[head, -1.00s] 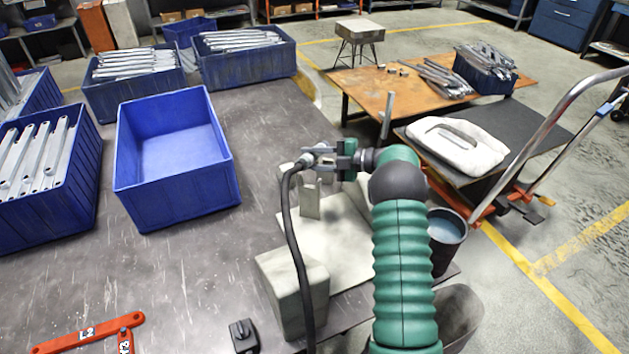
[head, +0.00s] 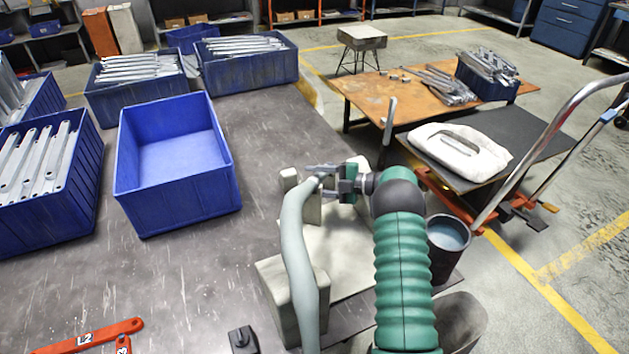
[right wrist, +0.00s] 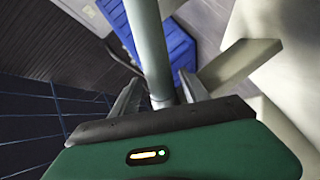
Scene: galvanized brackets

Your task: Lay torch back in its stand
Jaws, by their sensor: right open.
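My right gripper (head: 325,183) is open over the pale stand (head: 345,245), its fingers pointing left. The torch shows mostly as a thick grey-green tube or hose (head: 303,270). It runs from beside the fingertips down past the stand's front block (head: 283,285) to the bottom edge. In the right wrist view this tube (right wrist: 148,45) passes between the two separated fingers (right wrist: 158,95). A stand upright (head: 313,210) is just below the gripper, and a pale upright piece (right wrist: 240,62) is beside the fingers. I cannot tell whether the torch head touches the stand. My left gripper is not in view.
An empty blue bin (head: 178,205) stands left of the stand. Other blue bins (head: 250,70) hold galvanized brackets. Red-orange bars (head: 95,335) and a small black block (head: 242,340) lie at the table's front. A dark bucket (head: 447,240) stands right.

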